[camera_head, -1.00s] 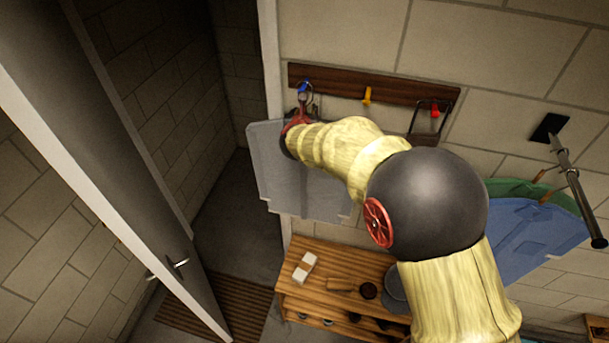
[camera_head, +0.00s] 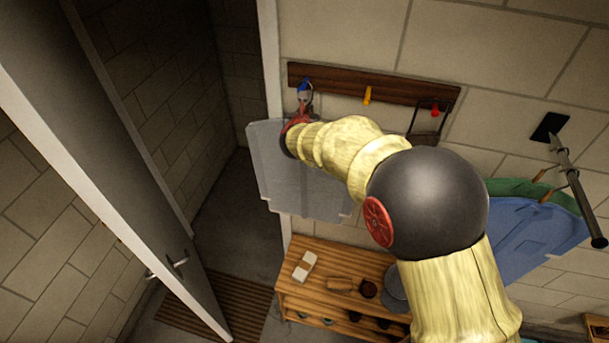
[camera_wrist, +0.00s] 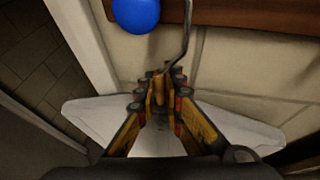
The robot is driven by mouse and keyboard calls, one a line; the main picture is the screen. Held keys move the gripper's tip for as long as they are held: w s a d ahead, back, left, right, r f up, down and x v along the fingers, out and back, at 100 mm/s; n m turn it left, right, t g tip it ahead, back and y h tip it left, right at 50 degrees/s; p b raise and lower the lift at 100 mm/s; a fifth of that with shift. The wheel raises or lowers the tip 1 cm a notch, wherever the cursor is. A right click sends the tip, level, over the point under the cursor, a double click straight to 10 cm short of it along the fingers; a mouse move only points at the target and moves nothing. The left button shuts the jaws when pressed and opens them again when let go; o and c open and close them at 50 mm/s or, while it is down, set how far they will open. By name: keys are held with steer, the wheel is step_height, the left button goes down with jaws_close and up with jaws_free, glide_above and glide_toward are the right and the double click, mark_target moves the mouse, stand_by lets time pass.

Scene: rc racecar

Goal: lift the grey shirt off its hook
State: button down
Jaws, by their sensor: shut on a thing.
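The grey shirt (camera_head: 300,177) hangs flat and spread under the left end of the wall rack; its pale shoulders show on both sides of my gripper in the wrist view (camera_wrist: 235,126). Its thin metal hanger wire (camera_wrist: 186,36) rises from between my fingers and runs out of the top edge, beside the blue knob of the hook (camera_wrist: 137,12). The blue hook also shows in the head view (camera_head: 304,85). My gripper (camera_wrist: 160,88) is shut on the hanger wire just above the shirt. The wire's top is cut off, so I cannot tell whether it touches the hook.
The brown rack (camera_head: 335,83) also bears a yellow hook (camera_head: 367,95) and a red hook (camera_head: 435,109) with a dark frame on it. A wooden shelf bench (camera_head: 325,268) stands below. An open door (camera_head: 110,150) is at left.

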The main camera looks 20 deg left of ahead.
steer(key=shift+r, duration=0.25)
stand_by(0.6)
steer(key=shift+r+b, duration=0.45)
steer(key=shift+r, duration=1.05)
steer(key=shift+s, duration=0.15)
steer(key=s+f+b+v, duration=0.1)
steer(key=f+b+v, duration=0.2)
steer(key=v, duration=1.4)
steer(key=shift+s+d+b, duration=0.25)
steer(key=shift+s+b, duration=0.15)
steer(key=shift+b, duration=0.05)
steer(key=shift+f, duration=0.2)
